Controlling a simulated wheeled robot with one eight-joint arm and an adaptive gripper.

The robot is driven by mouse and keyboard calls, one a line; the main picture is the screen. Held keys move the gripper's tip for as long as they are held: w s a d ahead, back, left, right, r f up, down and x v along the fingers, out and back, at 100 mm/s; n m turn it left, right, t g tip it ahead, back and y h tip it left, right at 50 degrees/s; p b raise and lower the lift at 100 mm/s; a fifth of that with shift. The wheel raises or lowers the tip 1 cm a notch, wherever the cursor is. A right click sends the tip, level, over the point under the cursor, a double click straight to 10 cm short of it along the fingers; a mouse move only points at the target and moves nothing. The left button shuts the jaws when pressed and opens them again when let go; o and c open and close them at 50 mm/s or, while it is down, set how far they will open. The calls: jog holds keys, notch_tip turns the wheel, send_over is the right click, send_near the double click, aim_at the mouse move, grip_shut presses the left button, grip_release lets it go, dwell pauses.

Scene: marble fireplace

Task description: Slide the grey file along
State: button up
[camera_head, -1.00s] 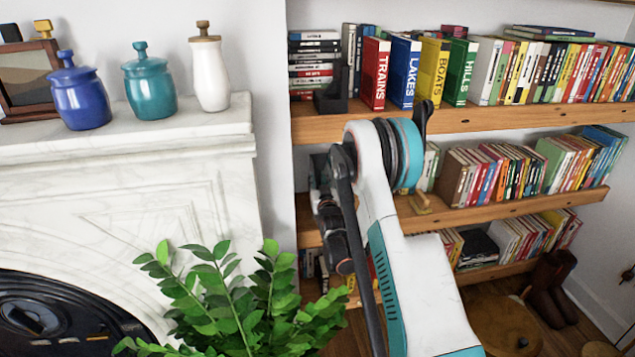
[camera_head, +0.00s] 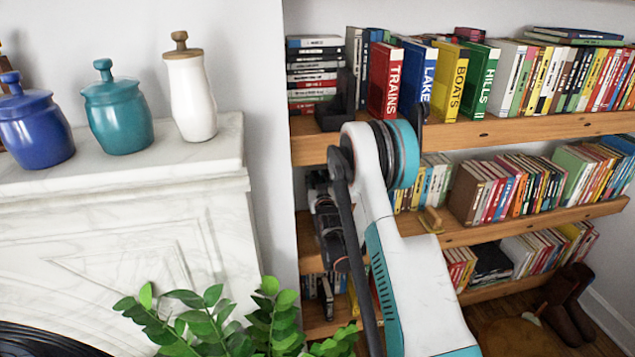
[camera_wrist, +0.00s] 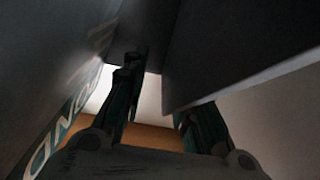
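Dark grey flat faces fill much of the wrist view. One (camera_wrist: 235,45) hangs at the upper right and partly covers a finger; a second, at the left, carries pale letters reading roughly "OND". I cannot tell which is the grey file. My gripper (camera_wrist: 158,95) has its two fingers apart, with a bright gap and an orange-brown strip between them. I see nothing clearly clamped. In the head view my arm reaches down in front of the shelves; its dark end part is near the lower shelves at the left, mostly hidden, and no grey file stands out there.
Wooden shelves (camera_head: 540,127) hold rows of books (camera_head: 560,75). A dark bookend (camera_head: 340,105) stands left of the Trains volume (camera_head: 386,80). At the left, a marble mantel (camera_head: 120,180) bears a blue jar (camera_head: 35,130), a teal jar (camera_head: 118,118) and a white bottle (camera_head: 190,95). A leafy plant (camera_head: 215,325) stands below.

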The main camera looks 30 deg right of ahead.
jog(key=shift+w+d, duration=0.15)
jog(key=shift+w, duration=0.35)
jog(key=shift+r, duration=0.1)
jog(key=shift+s, duration=0.1)
jog(key=shift+c, duration=0.3)
grip_shut()
